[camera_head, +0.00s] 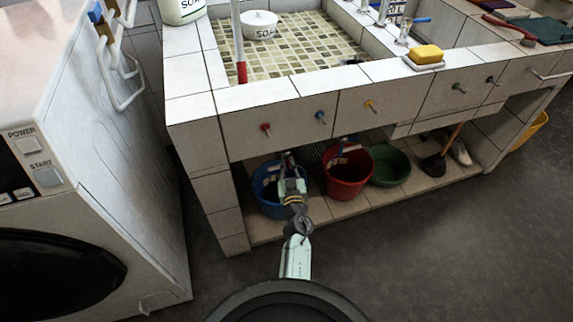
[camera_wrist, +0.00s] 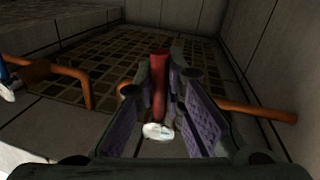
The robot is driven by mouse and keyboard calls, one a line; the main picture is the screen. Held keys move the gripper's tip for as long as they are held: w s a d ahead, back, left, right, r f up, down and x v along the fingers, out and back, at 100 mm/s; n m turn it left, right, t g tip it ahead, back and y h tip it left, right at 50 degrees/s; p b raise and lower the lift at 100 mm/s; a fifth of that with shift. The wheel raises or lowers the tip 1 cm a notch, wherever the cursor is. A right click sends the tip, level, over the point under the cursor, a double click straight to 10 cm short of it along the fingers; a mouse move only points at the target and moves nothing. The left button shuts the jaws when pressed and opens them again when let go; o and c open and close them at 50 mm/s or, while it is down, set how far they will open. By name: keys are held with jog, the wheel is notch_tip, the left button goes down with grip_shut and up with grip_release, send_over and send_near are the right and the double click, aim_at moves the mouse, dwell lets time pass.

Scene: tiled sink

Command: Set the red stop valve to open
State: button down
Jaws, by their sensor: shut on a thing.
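The red stop valve's handle (camera_wrist: 159,84) stands upright in the wrist view, between the purple-padded fingers of my gripper (camera_wrist: 165,105). The handle lies across the line of a copper pipe (camera_wrist: 258,110) that runs off to the right. In the head view my gripper (camera_head: 288,160) reaches under the front edge of the tiled sink, above the blue bucket. The stop valve cannot be made out there.
Under the sink stand a blue bucket (camera_head: 269,200), a red bucket (camera_head: 347,176) and a green basin (camera_head: 390,165). A white washing machine (camera_head: 120,150) stands left; open floor lies in front.

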jog(key=w+d+r+n+t+y+b, duration=0.1)
jog(key=d+r+n+y, duration=0.3)
jog(key=n, duration=1.5)
jog(key=shift+w+d+r+b, duration=0.25)
jog(key=shift+w+r+b, duration=0.05)
jog(key=shift+r+b, duration=0.45)
jog(key=c, duration=1.7)
grip_release()
jog(key=shift+o, duration=0.2)
jog(key=shift+s+f, duration=0.1)
jog(key=shift+s, duration=0.05)
jog(key=v, duration=1.1)
jog(key=shift+s+f, duration=0.15)
jog(key=shift+s, duration=0.2)
jog(key=shift+d, duration=0.15)
